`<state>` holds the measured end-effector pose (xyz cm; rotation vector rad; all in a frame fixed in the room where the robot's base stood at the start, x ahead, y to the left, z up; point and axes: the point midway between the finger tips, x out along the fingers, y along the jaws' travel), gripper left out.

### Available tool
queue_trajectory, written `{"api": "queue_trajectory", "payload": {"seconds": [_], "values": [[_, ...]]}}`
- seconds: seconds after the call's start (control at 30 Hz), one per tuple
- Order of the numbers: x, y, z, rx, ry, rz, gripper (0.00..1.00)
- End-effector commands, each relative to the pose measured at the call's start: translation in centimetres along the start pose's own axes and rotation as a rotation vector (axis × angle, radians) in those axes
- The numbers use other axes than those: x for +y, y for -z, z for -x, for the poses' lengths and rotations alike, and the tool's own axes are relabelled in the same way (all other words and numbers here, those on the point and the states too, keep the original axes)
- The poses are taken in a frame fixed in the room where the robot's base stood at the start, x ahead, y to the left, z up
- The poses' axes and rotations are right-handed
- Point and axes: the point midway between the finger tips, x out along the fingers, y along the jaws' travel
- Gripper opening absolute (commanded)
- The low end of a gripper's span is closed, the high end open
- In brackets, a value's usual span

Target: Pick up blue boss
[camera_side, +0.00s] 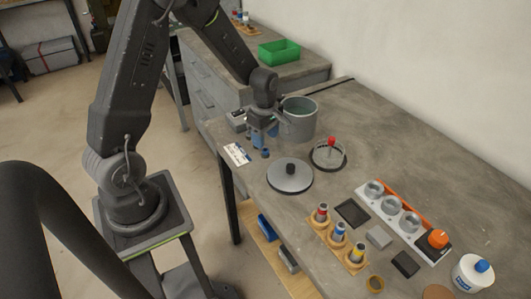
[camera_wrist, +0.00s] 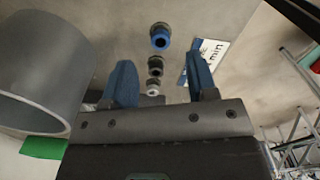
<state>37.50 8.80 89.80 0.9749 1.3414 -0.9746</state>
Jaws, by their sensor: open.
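A small round blue boss (camera_wrist: 160,37) stands on the grey bench in the wrist view, with a dark hole in its top. It is beyond my fingertips and roughly centred between them. In the side view a small blue piece (camera_side: 265,153) shows just below my gripper (camera_side: 262,137). My gripper also shows in the wrist view (camera_wrist: 160,62), with its two blue fingers apart and nothing held. Two more small round pieces, one dark (camera_wrist: 155,66) and one pale grey (camera_wrist: 153,88), line up with the blue boss between the fingers.
A grey pot (camera_side: 299,118) stands close beside my gripper. A white printed card (camera_side: 237,153) lies on the other side. A round grey lidded disc (camera_side: 290,175) and a dish with a red knob (camera_side: 329,153) are nearby. A wooden rack (camera_side: 334,243) stands further forward.

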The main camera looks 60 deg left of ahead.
Motion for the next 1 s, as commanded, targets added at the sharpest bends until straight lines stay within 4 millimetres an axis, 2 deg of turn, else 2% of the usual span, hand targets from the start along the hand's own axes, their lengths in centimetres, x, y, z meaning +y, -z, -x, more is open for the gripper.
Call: {"api": "queue_trajectory", "payload": {"seconds": [0.33,0.47,0.67,1.0], "values": [[-0.1,-0.3,-4.5,0.000,0.003,-0.001,0.53],[-0.1,-0.3,-5.2,0.000,0.000,-0.001,0.53],[-0.1,-0.3,-5.1,0.000,-0.001,-0.001,0.53],[-0.1,-0.3,-5.1,0.000,0.000,-0.001,0.20]]}}
